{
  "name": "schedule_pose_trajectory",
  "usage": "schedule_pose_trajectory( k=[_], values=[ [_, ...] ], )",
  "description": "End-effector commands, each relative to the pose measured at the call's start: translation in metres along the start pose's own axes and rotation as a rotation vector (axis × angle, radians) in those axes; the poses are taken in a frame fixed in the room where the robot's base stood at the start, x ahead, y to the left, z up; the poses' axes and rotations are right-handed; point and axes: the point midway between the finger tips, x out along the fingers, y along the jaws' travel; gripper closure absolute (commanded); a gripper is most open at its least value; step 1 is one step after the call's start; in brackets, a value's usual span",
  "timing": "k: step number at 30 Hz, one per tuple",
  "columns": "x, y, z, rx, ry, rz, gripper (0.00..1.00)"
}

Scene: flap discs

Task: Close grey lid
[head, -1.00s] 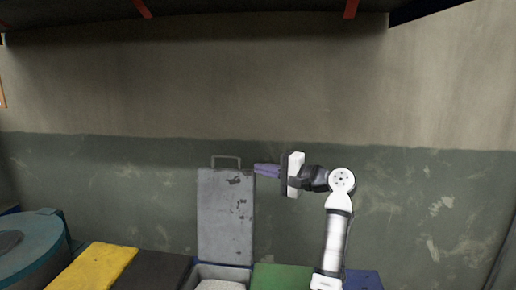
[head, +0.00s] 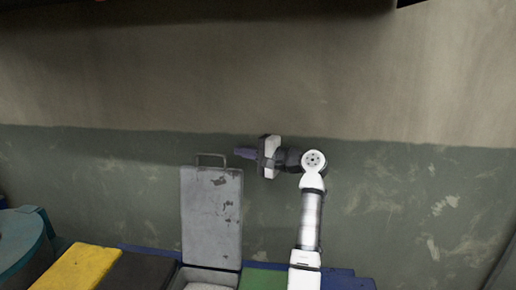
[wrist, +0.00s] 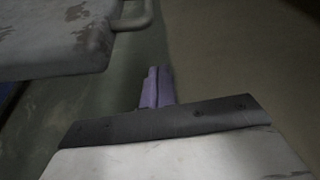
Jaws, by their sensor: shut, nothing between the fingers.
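The grey lid (head: 211,220) stands open and upright in the head view, with a wire handle (head: 212,157) on its top edge. Below it is an open compartment (head: 206,281) with pale contents, cut off by the frame's bottom edge. My gripper (head: 240,153) is shut and empty, with purple fingers pointing left. It is just above and right of the lid's top right corner in the picture. In the wrist view, the lid (wrist: 50,35) and part of its handle (wrist: 135,15) show at upper left. The fingers (wrist: 158,75) appear apart from the lid there.
Left of the compartment are a black lid (head: 138,271) and a yellow lid (head: 82,268); right of it is a green lid (head: 263,279). A teal round container (head: 22,240) stands at far left. A wall (head: 400,200) is behind, and a dark overhang (head: 200,8) is above.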

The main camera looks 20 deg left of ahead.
Motion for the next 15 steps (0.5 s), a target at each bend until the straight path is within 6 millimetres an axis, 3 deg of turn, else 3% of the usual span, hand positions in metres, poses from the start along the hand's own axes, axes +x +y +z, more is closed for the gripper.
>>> schedule_pose_trajectory(
  k=[4, 15],
  values=[
    [0.03, -0.004, 0.002, 0.001, -0.001, 0.001, 1.0],
    [0.015, -0.001, 0.035, -0.001, 0.001, 0.0, 1.0]
  ],
)
